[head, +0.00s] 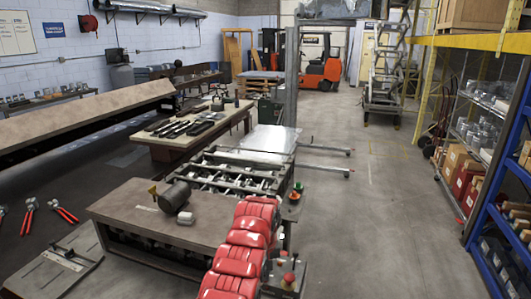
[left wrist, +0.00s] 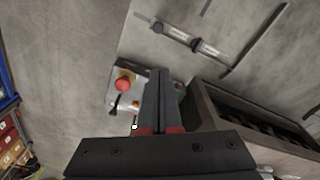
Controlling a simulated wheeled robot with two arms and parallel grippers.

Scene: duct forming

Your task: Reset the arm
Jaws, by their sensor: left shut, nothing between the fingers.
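My left gripper (left wrist: 158,72) shows in the left wrist view, its two dark fingers shut together with nothing between them. Its fingertips point past a small grey control box (left wrist: 119,71) with a red button (left wrist: 124,85); I cannot tell the distance and see no contact. In the head view neither gripper's fingers can be made out. Red segmented covers, apparently on my arm, rise from the bottom edge over the right end of the metal workbench (head: 130,201). My right gripper is not in view.
The bench carries a dark cylinder (head: 174,196). A roller frame (head: 228,171) and tool table (head: 160,151) stand behind it. Red-handled tools (head: 29,215) lie at left. Blue shelving (head: 489,170) stands at right. The aisle floor (head: 370,220) between is clear. An orange forklift (head: 322,70) stands far back.

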